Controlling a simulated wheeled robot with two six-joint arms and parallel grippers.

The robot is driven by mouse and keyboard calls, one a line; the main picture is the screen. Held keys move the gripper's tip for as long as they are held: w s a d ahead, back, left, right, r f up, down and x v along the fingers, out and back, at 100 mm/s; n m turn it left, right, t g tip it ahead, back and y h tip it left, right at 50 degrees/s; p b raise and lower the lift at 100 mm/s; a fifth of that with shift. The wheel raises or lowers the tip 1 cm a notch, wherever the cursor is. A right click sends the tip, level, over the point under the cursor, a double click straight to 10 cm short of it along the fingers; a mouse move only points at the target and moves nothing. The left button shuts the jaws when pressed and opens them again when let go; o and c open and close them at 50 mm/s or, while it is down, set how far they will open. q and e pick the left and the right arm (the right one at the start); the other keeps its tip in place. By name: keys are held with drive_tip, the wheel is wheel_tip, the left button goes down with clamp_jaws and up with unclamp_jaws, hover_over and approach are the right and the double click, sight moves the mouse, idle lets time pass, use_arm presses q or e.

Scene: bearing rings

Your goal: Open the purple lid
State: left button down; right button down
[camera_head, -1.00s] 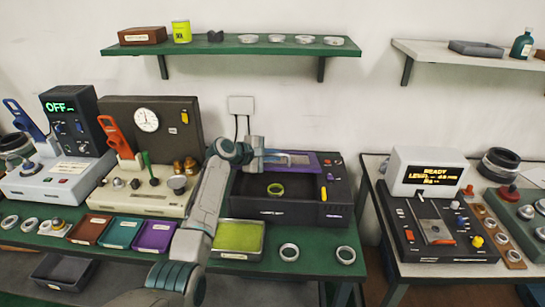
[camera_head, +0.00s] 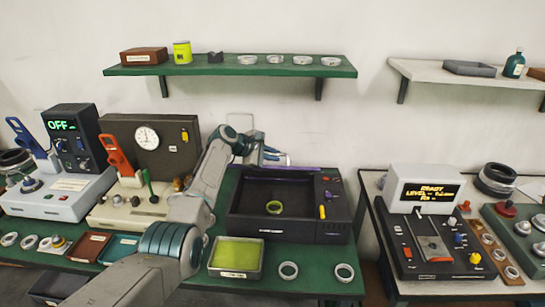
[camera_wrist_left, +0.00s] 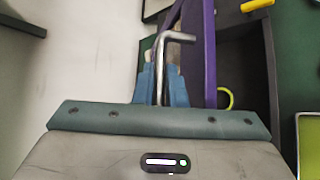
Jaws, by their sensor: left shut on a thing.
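The purple lid (camera_head: 305,168) stands steeply raised at the back of the dark box (camera_head: 247,228), seen nearly edge-on. In the left wrist view the lid (camera_wrist_left: 209,50) is a purple strip beside my fingers. My left gripper (camera_head: 272,155) is behind the box's back edge, shut on the lid's bent metal handle (camera_wrist_left: 172,45). The box's inside is open to view, and a yellow-green ring (camera_head: 274,207) lies in it. The ring also shows partly in the left wrist view (camera_wrist_left: 230,98). My right gripper is in neither view.
A yellow-green tray (camera_head: 236,254) and two metal rings (camera_head: 288,270) lie in front of the box. A green shelf (camera_head: 230,66) hangs above. Machines stand left of my arm, and a second table with a console (camera_head: 435,240) stands right. The wall is close behind the lid.

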use_arm(q)
drive_tip(key=c, duration=1.8)
unclamp_jaws()
drive_tip(key=shift+o, duration=0.2)
drive_tip(key=b+v, duration=0.3)
drive_tip(key=v, duration=0.8)
